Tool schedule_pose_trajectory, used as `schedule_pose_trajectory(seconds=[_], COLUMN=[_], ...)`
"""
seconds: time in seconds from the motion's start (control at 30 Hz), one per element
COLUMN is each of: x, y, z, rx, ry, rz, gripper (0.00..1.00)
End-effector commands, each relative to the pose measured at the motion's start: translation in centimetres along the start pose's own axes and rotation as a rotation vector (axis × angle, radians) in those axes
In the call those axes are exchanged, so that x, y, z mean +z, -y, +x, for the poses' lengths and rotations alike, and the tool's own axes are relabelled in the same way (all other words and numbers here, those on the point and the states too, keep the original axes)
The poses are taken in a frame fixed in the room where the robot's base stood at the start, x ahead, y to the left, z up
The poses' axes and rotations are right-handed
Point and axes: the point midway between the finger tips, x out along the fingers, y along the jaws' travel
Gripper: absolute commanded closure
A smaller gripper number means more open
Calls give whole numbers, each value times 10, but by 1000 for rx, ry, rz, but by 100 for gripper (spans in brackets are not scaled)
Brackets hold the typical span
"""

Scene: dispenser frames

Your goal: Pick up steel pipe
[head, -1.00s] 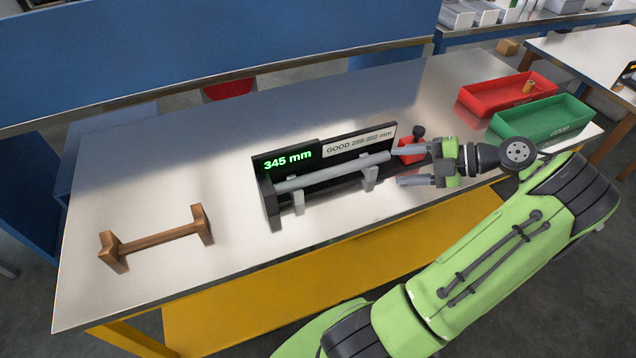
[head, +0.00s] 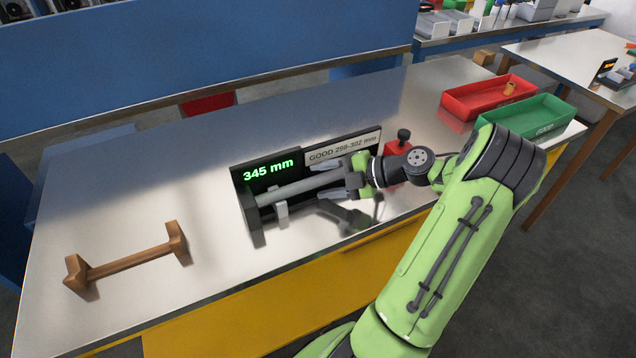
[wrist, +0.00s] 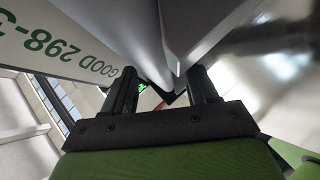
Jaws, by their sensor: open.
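The steel pipe (head: 292,190) is a grey tube lying along the black measuring gauge (head: 250,222), resting on a grey support (head: 281,212). The gauge display (head: 268,170) reads 345 mm. My gripper (head: 330,179) is open at the pipe's right part, pointing left along it. Its body hides the pipe's right end. In the wrist view, the two dark fingers stand apart (wrist: 162,92), with a grey surface that seems to be the pipe (wrist: 205,30) in front of them. I cannot tell if either finger touches it.
A sign (head: 342,148) reads GOOD 298-302 mm. A red block with a black knob (head: 398,148) stands just behind my gripper. Red (head: 470,103) and green (head: 520,118) bins are at the back right. A brown wooden rack (head: 130,262) stands at left, with clear table around it.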

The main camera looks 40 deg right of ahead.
Motion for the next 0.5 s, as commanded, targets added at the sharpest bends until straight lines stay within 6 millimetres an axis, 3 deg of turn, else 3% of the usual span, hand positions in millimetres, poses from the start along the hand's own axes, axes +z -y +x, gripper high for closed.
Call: schedule_pose_trajectory(seconds=[0.13, 0.5], x=[0, 0], y=[-1, -1], z=[-1, -1], rx=[0, 0], ry=[1, 1], rz=[0, 1], gripper=[44, 100])
